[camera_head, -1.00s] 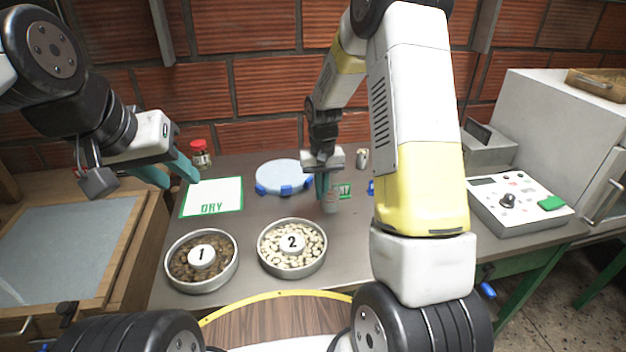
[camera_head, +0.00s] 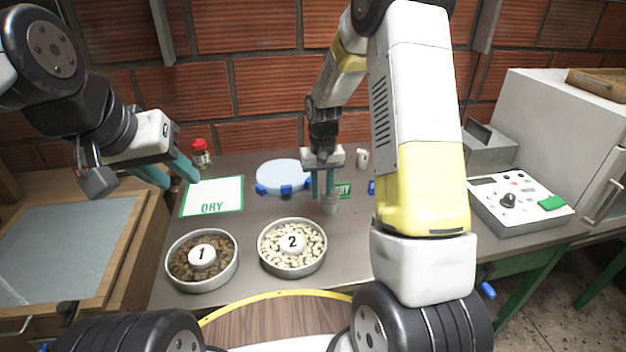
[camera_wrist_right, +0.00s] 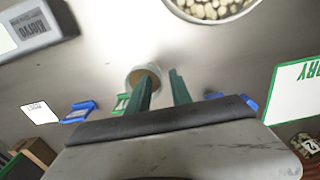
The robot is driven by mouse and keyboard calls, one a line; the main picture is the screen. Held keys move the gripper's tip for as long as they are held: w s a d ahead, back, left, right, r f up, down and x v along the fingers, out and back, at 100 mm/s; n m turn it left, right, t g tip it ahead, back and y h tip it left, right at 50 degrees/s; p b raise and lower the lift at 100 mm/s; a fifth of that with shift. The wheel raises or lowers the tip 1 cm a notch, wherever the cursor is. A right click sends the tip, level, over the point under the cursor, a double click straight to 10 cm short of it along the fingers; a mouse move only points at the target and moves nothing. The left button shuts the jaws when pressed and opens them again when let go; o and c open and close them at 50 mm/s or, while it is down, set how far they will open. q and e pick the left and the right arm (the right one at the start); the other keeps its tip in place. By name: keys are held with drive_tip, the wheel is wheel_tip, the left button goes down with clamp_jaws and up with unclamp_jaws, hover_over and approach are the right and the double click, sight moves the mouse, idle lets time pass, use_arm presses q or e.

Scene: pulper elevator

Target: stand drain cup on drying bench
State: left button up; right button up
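The small pale grey cup (camera_head: 330,206) is at the table, in front of a small green sign in the head view. It also shows in the right wrist view (camera_wrist_right: 143,73), rim towards the camera and partly hidden by one finger. My right gripper (camera_head: 322,192) is over the cup with its two fingers apart; in the wrist view the gap between the fingers (camera_wrist_right: 162,82) looks empty, with the cup at one fingertip. I cannot tell whether they touch. My left gripper (camera_head: 172,176) is open and empty, above the left side of the table.
A green-edged DRY card (camera_head: 212,197) lies at left. Bowls 1 (camera_head: 169,270) and 2 (camera_head: 262,256) stand in front. A round pale blue disc (camera_head: 283,176), a red-lidded jar (camera_head: 201,154) and a control box (camera_head: 515,205) stand around. A wooden bench with a grey panel (camera_head: 65,245) is at far left.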

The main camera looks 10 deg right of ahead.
wheel_tip(320, 180, up, 11)
drive_tip(key=s+r+t+y, duration=0.1)
drive_tip(key=s+r+t, duration=0.2)
drive_tip(key=s+r, duration=0.9)
drive_tip(key=s+r+t+y, duration=0.1)
drive_tip(key=s+r+t, duration=0.1)
drive_tip(key=s, duration=1)
drive_tip(key=shift+s+t, duration=0.35)
drive_tip(key=shift+t, duration=0.25)
